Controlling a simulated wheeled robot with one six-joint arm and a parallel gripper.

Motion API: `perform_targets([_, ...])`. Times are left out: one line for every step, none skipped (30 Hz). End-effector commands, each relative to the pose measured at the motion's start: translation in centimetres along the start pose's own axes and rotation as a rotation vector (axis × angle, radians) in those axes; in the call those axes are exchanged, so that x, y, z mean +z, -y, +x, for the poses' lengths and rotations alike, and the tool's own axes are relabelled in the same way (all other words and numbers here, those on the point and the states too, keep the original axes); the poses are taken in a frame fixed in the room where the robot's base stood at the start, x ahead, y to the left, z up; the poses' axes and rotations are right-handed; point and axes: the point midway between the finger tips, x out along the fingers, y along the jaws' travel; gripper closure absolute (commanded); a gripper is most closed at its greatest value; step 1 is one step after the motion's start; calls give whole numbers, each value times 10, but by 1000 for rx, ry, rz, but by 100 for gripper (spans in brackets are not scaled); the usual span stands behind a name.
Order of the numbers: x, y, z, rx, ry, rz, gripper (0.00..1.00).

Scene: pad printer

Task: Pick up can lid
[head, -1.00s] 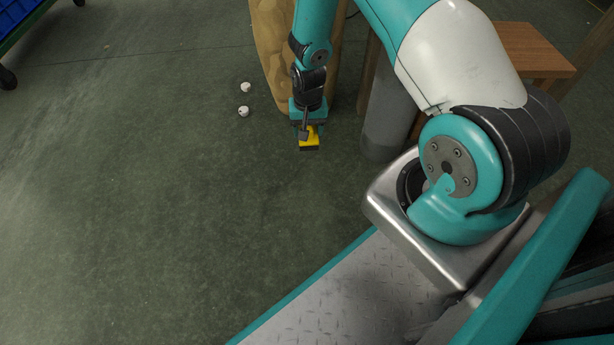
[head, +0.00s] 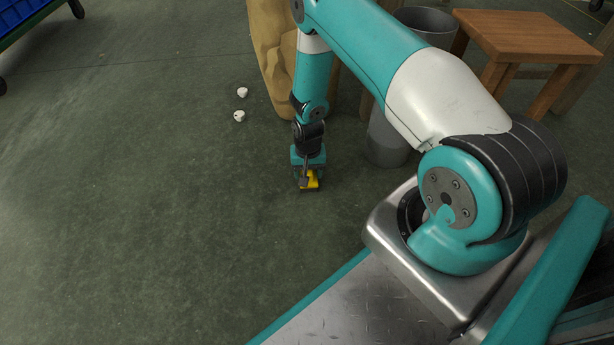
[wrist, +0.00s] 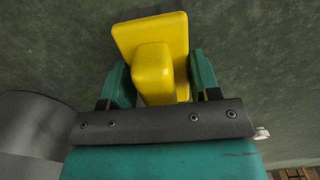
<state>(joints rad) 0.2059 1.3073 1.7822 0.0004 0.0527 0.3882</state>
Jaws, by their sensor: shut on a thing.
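My gripper (head: 307,180) hangs pointing down over the green floor, in front of the sandy-coloured rock-like block. Its jaws are shut on a yellow object (head: 313,184). In the wrist view, the gripper's two teal fingers (wrist: 160,80) stand on either side of this yellow object (wrist: 152,65), which has a raised block on a flat square plate. I cannot tell whether it is the can lid; no other lid is clear in view. Its underside is hidden, and its height above the floor is hard to judge.
A grey open-topped can (head: 388,143) stands right of the gripper, partly behind my arm. A wooden stool (head: 527,38) is behind it. The sandy block (head: 268,50) stands at the back. Two small white pieces (head: 242,92) lie on clear floor to the left.

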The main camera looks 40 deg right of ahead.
Motion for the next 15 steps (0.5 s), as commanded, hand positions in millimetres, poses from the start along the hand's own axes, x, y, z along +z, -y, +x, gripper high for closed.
perform_targets([-1, 0, 1, -1, -2, 0, 72])
perform_targets([-1, 0, 0, -1, -2, 0, 72])
perform_targets([-1, 0, -1, -1, -2, 0, 72])
perform_targets([-1, 0, -1, -1, -1, 0, 72])
perform_targets([-1, 0, -1, -1, -1, 0, 72])
perform_targets([0, 0, -1, 0, -1, 0, 72])
perform_targets([0, 0, 0, 0, -1, 0, 72])
perform_targets([0, 0, 1, 0, -1, 0, 72])
perform_targets([0, 0, 2, 0, -1, 0, 72])
perform_targets([0, 0, 4, 0, -1, 0, 72])
perform_targets([0, 0, 2, 0, -1, 0, 37])
perform_targets([0, 0, 2, 0, -1, 0, 27])
perform_targets([0, 0, 2, 0, -1, 0, 20])
perform_targets([0, 0, 2, 0, -1, 0, 18])
perform_targets([0, 0, 2, 0, -1, 0, 18])
